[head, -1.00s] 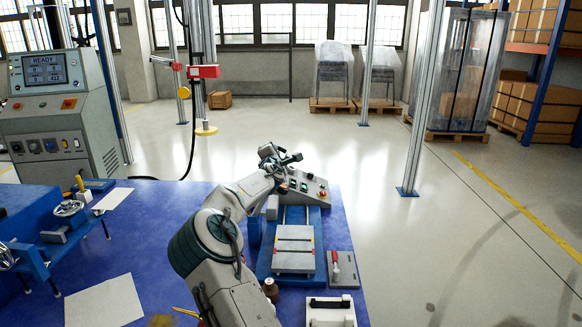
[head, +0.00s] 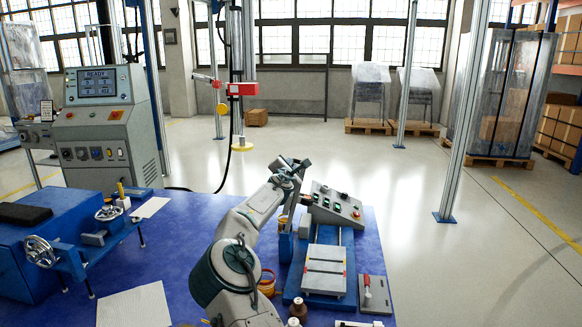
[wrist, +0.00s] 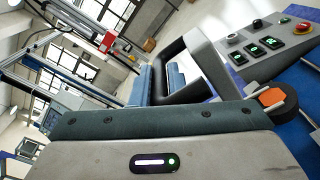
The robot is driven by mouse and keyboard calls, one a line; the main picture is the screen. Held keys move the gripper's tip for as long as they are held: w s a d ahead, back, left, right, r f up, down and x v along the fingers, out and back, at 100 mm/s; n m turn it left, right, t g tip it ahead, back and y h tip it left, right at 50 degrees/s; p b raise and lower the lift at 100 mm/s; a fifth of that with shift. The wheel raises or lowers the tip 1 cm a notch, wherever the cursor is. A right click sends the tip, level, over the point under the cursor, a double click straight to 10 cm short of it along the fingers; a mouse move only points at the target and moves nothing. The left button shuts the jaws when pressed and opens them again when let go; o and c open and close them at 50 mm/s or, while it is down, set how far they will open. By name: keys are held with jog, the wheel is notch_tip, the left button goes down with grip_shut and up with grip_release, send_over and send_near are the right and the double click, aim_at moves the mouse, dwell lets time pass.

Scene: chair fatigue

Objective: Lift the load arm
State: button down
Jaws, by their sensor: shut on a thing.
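My gripper (head: 296,166) is at the end of my raised arm, above and left of the bench machine's control panel (head: 336,204). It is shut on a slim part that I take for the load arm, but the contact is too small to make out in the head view. The wrist view shows my grey gripper body across the bottom. Beyond it are a dark, grey-edged loop (wrist: 190,46) and blue bar-like parts (wrist: 176,76); I cannot tell how these join. The control panel shows at upper right there too (wrist: 262,42).
The blue machine base carries a pale plate (head: 325,270). A red-handled tool (head: 367,286) lies to its right. An orange-rimmed container (head: 267,283) stands close to my arm. A blue fixture with handwheels (head: 38,251) is on the left. A grey console (head: 102,128) stands behind.

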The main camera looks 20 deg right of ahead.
jog(key=c, duration=1.4)
grip_release()
jog(key=shift+s, duration=0.1)
jog(key=v, duration=1.3)
jog(key=shift+s+a, duration=0.25)
